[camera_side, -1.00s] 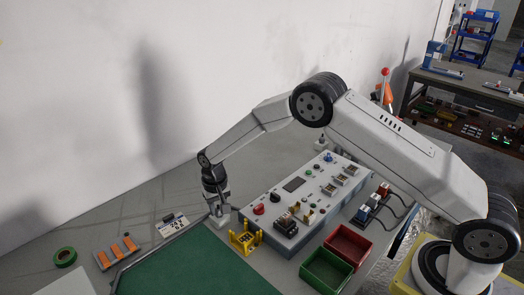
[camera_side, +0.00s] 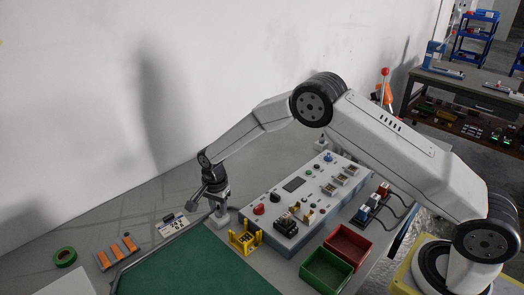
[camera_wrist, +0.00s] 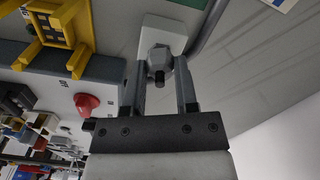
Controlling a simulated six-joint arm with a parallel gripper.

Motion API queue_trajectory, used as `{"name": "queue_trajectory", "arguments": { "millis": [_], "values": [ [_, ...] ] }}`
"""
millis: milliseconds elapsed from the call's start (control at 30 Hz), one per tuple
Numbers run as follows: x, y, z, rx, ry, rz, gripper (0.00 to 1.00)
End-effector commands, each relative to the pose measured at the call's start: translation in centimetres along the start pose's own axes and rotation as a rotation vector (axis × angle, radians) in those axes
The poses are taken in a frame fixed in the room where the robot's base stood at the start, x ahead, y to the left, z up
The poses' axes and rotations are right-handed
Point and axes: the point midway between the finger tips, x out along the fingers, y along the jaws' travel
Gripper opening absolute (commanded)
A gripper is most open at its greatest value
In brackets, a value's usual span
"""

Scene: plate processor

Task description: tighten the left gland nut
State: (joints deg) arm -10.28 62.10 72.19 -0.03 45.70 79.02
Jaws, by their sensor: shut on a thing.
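A grey hex gland nut (camera_wrist: 160,58) with a dark cable stub in its middle sits on a pale block (camera_wrist: 165,32) in the wrist view. My gripper (camera_wrist: 160,75) has one finger on each side of this nut and is shut on it. In the side view my gripper (camera_side: 218,203) points down at the pale block (camera_side: 219,217), just off the left end of the control box. The nut itself is hidden there by the fingers and wrist.
The control box (camera_side: 293,190) with a red knob (camera_wrist: 87,104) stands close beside the gripper. A yellow stand (camera_side: 244,238) is in front of it. Red (camera_side: 349,244) and green (camera_side: 325,272) bins lie to the right. A green mat (camera_side: 190,268) fills the front.

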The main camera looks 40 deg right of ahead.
Motion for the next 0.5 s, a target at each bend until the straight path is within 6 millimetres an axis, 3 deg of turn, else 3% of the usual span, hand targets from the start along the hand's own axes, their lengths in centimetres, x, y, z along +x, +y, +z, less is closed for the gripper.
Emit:
{"name": "queue_trajectory", "arguments": {
  "millis": [500],
  "values": [
    [0.12, 0.08, 0.16, 0.220, -0.002, 0.003, 0.00]
  ]
}}
